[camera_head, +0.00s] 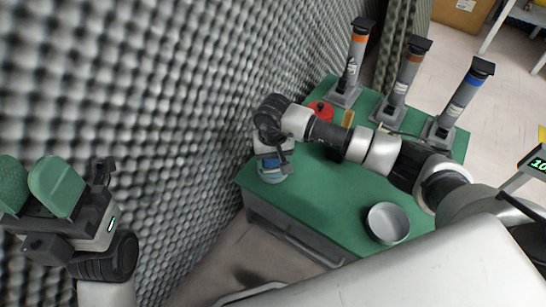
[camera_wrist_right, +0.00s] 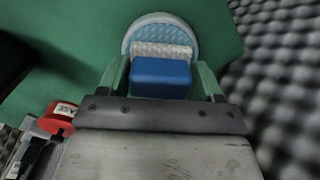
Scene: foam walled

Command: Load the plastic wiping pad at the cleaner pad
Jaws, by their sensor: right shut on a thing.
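The wiping pad has a blue block on top (camera_wrist_right: 161,77) and a pale, textured underside (camera_wrist_right: 162,50). My right gripper (camera_wrist_right: 163,82) is shut on the blue block, with a green fingertip on each side. Just beyond it lies a round cleaner pad, light blue with a white rim (camera_wrist_right: 160,19); it also shows in the head view (camera_head: 272,178) at the table's left corner. The wiping pad overlaps the round pad in the wrist view; I cannot tell whether they touch. My left gripper (camera_head: 31,188) is open and empty at the far left, away from the table.
The green table (camera_head: 335,190) carries a metal bowl (camera_head: 388,223) near its front right. Three upright columns with orange and blue bands (camera_head: 395,90) stand along the back. A red object (camera_head: 320,109) sits behind my right arm. Grey foam wall (camera_head: 170,90) borders the left.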

